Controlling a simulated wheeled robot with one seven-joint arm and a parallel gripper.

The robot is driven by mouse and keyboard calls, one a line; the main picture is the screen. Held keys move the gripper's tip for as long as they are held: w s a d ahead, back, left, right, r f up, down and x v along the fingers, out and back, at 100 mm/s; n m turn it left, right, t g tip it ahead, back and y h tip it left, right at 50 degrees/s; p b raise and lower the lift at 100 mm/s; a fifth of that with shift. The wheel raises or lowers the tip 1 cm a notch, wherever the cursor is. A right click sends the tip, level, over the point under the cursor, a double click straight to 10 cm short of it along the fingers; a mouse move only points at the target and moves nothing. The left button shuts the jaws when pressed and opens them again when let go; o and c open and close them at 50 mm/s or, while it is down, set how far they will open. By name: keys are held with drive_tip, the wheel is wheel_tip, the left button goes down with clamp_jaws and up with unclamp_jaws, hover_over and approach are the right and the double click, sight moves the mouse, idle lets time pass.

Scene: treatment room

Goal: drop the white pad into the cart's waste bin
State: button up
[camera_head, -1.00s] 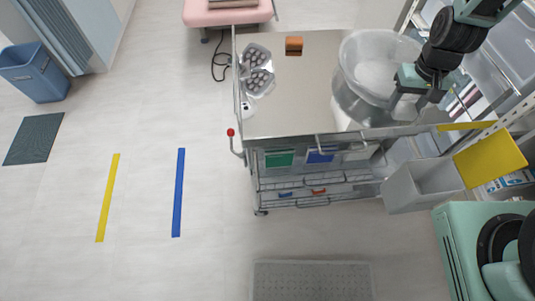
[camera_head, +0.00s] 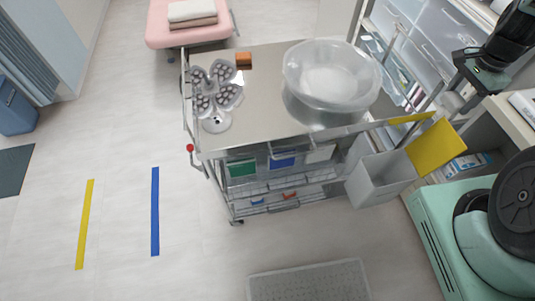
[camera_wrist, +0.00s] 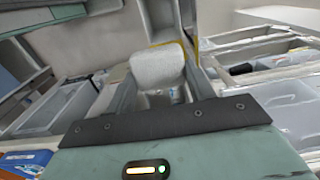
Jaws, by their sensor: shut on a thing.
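The white pad (camera_wrist: 158,68) is held between the fingers of my gripper (camera_wrist: 165,92) in the wrist view. In the head view my gripper (camera_head: 456,99) hangs at the right, beyond the cart's right end and up and right of the bin; the pad cannot be made out there. The waste bin (camera_head: 376,190) is a grey, open-topped box on the cart's near right corner. Its yellow lid (camera_head: 436,147) stands open on the right. The cart (camera_head: 255,108) has a steel top.
A clear basin (camera_head: 330,75), an orange-brown block (camera_head: 243,60) and a grey flower-shaped lamp (camera_head: 216,88) are on the cart top. Drawers and shelving (camera_head: 425,40) stand behind my gripper. A green machine (camera_head: 450,235) stands at the lower right. Floor at left is open.

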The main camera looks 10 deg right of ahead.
wheel_tip(320, 180, down, 5)
drive_tip(key=b, duration=0.3)
drive_tip(key=shift+r, duration=0.1)
drive_tip(key=o, duration=1)
drive_tip(key=shift+o, duration=0.2)
wheel_tip(320, 180, up, 18)
drive_tip(key=b, duration=0.2)
drive_tip(key=shift+f, duration=0.25)
drive_tip(key=shift+a, duration=0.1)
